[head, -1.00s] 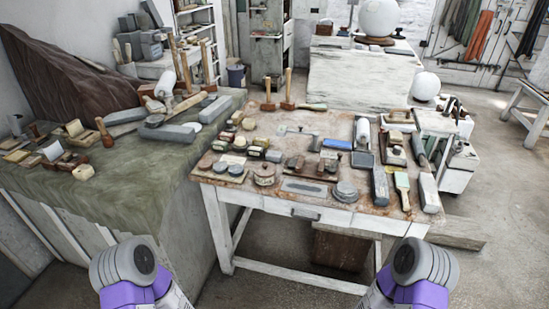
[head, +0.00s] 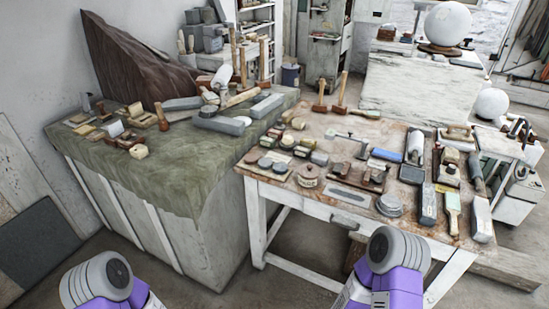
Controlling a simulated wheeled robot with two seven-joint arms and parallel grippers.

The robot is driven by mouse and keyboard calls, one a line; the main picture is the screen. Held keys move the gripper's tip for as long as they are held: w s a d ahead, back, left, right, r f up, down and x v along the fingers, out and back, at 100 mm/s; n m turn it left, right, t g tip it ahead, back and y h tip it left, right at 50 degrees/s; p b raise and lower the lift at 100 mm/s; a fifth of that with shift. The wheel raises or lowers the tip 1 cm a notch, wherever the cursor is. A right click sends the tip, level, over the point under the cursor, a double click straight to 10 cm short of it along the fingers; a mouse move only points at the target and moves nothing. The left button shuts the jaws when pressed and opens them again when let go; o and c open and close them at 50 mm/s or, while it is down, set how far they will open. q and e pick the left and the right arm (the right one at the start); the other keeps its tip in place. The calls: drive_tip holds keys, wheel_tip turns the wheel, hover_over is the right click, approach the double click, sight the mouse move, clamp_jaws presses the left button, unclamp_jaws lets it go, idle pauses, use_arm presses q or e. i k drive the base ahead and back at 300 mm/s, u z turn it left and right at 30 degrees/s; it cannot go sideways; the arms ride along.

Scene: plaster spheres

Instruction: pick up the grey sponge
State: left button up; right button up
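Several small blocks lie at the left of the white-legged work table (head: 262,180). One small grey block (head: 319,158) among them may be the grey sponge, but it is too small to be sure. It lies on the table top, right of some beige and dark blocks (head: 287,141). The rounded grey and purple parts at the bottom edge are my own arm links. Neither gripper shows, so nothing of their fingers can be seen.
A green cloth-covered bench (head: 180,160) stands left of the table with stone blocks and tools. Round tins (head: 389,205), brushes (head: 453,212) and mallets (head: 320,97) crowd the table top. Plaster spheres (head: 447,23) stand at the back right. Bare floor lies in front.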

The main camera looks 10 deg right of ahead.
sight(320, 159)
drive_tip(key=u, duration=1.55)
drive_tip(key=i, duration=1.65)
drive_tip(key=z, duration=3.3)
